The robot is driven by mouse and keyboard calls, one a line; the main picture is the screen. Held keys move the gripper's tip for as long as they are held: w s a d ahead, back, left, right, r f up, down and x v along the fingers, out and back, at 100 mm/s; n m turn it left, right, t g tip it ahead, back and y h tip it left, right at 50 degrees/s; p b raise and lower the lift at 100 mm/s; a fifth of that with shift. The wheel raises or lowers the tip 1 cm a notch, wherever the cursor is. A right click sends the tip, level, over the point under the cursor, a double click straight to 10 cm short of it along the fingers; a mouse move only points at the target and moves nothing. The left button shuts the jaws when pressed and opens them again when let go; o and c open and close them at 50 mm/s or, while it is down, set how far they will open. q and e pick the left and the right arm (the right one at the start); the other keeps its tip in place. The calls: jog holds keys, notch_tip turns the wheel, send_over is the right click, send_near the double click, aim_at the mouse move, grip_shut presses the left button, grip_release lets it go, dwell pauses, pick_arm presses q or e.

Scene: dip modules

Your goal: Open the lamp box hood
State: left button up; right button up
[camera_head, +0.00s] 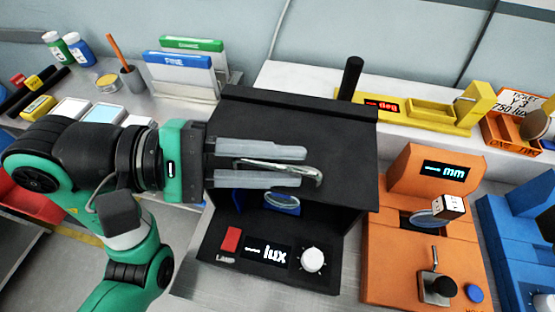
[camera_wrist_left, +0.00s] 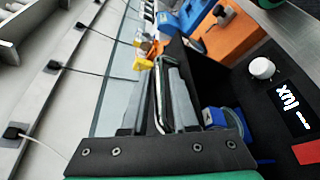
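The lamp box (camera_head: 225,258) is a black box with a red LAMP switch, a "lux" display and a white knob on its front panel. Its black hood (camera_head: 345,150) covers the top, and a blue-rimmed lens (camera_head: 283,208) shows in the opening below the hood's front edge. A thin silver handle (camera_head: 312,172) is on the hood; it also shows in the left wrist view (camera_wrist_left: 159,85). My left gripper (camera_head: 303,166) is over the hood, its two fingers apart on either side of the handle. Whether a finger touches the handle is unclear. My right gripper is not in view.
An orange "mm" module (camera_head: 385,265) stands close on the right, with a blue module (camera_head: 515,250) beyond it. A yellow device (camera_head: 480,105) is on the back shelf. A black post (camera_head: 351,78) rises behind the hood. Card boxes (camera_head: 182,75) stand back left.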

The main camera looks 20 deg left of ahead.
pick_arm(q)
grip_shut()
dwell(1.3)
